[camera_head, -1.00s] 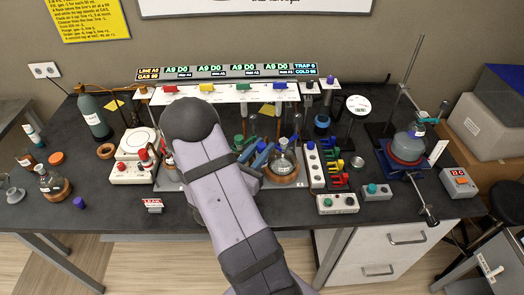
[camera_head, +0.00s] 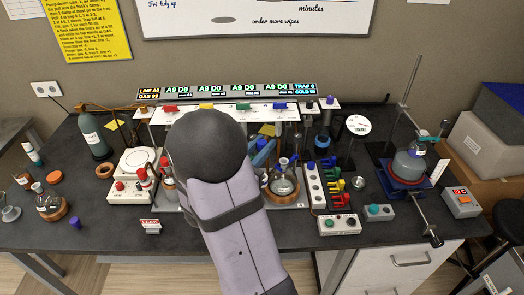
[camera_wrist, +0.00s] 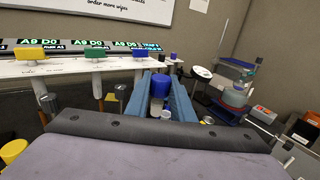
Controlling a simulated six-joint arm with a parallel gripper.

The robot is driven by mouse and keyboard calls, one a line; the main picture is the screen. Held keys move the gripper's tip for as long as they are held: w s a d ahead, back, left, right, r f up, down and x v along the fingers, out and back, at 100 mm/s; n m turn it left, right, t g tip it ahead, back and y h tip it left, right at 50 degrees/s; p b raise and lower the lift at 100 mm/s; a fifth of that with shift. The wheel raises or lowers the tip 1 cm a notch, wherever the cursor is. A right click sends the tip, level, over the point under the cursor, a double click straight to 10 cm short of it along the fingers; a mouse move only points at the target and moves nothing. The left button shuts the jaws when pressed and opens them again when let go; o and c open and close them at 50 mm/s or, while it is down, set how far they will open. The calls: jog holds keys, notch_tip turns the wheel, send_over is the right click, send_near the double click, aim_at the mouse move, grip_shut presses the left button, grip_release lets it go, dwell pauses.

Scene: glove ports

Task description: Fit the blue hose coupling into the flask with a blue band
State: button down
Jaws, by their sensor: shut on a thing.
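My gripper (camera_wrist: 165,98) is shut on the blue hose coupling (camera_wrist: 160,84), which stands upright between the two blue fingers in the wrist view. In the head view my arm hides most of the gripper; its blue fingers (camera_head: 262,152) show just right of the arm, and I cannot make out the coupling there. A clear flask (camera_head: 284,187) with blue at its neck sits in a cork ring (camera_head: 283,197), right of and below the fingers in the picture. The coupling appears apart from it. I cannot tell for certain that the blue there is the band.
A shelf with coloured valve handles (camera_head: 245,106) runs behind the gripper. A white switch strip (camera_head: 314,187) stands right of the flask. Another flask (camera_head: 411,165) sits on a stand at right.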

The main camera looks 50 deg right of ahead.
jog(key=shift+d, duration=0.15)
jog(key=s+d+b, duration=0.1)
jog(key=d, duration=0.7)
jog(key=shift+s+d+b, duration=0.15)
jog(key=shift+s+b, duration=0.05)
jog(key=shift+b, duration=0.15)
dwell(0.9)
dwell(0.4)
jog(key=shift+m+g, duration=0.3)
jog(key=shift+g, duration=0.1)
jog(key=shift+f+b, duration=2.25)
jog(key=shift+f, duration=0.15)
jog(key=shift+b, duration=0.6)
jog(key=shift+f+b, duration=1.7)
jog(key=shift+b, duration=0.15)
